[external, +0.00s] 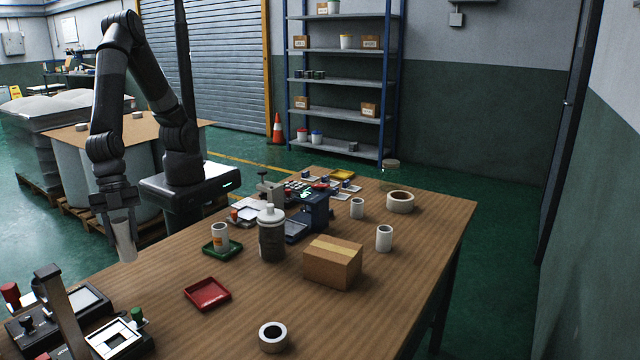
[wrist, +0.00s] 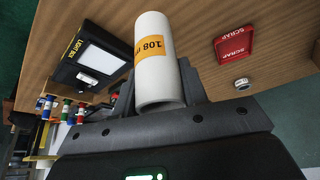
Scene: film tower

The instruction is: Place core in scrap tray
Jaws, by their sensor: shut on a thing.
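My gripper (external: 120,222) is shut on a white hollow core (external: 124,243) at the left edge of the table, held upright in the external view. In the wrist view the core (wrist: 160,75) sits between the fingers and carries an orange label reading 108. The red scrap tray (external: 207,293) lies on the table to the right of my gripper and looks empty. In the wrist view the tray (wrist: 233,44) shows SCRAP lettering, apart from the core. The core's lower end is in the air or beside the table edge; I cannot tell its exact height.
A green tray (external: 222,249) holds another labelled core. A grey bottle (external: 271,240) and cardboard box (external: 332,262) stand behind and right of the red tray. A white roll (external: 272,336) lies in front. A light box (wrist: 88,55) is at left. Table around the red tray is clear.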

